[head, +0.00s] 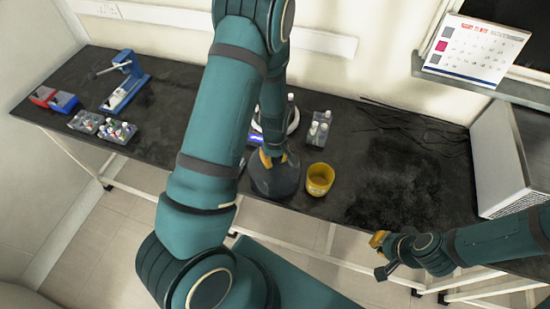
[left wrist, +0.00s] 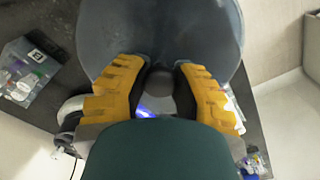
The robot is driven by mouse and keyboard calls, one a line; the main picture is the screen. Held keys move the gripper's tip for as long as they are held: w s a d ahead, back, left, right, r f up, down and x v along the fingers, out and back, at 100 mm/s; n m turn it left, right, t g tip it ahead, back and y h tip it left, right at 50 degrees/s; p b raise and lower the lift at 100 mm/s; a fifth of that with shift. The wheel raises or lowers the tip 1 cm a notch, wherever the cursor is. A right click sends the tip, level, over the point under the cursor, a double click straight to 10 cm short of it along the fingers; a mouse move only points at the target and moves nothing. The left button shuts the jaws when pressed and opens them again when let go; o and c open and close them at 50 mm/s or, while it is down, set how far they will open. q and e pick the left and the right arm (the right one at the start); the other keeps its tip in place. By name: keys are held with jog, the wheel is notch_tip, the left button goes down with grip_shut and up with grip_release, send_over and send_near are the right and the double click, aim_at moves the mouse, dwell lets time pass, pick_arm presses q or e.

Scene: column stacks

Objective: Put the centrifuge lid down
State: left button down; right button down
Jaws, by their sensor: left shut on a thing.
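The centrifuge lid (head: 275,183) is a dark grey round dome, held near the front edge of the black bench. My left gripper (head: 272,158) is shut on its knob. In the left wrist view, my left gripper (left wrist: 160,90) has its yellow fingers on both sides of the dark knob, with the lid (left wrist: 205,30) spreading behind. The white centrifuge (head: 293,122), with a blue-lit panel, is behind the lid, partly hidden by my left arm. I cannot tell whether the lid touches the bench. My right gripper (head: 379,256) is empty, off the bench's front edge, its fingers apart.
A yellow cup (head: 320,179) stands just right of the lid.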

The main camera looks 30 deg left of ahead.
pick_arm(q)
jog(key=shift+f, duration=0.15)
jog(key=c, duration=0.8)
grip_release()
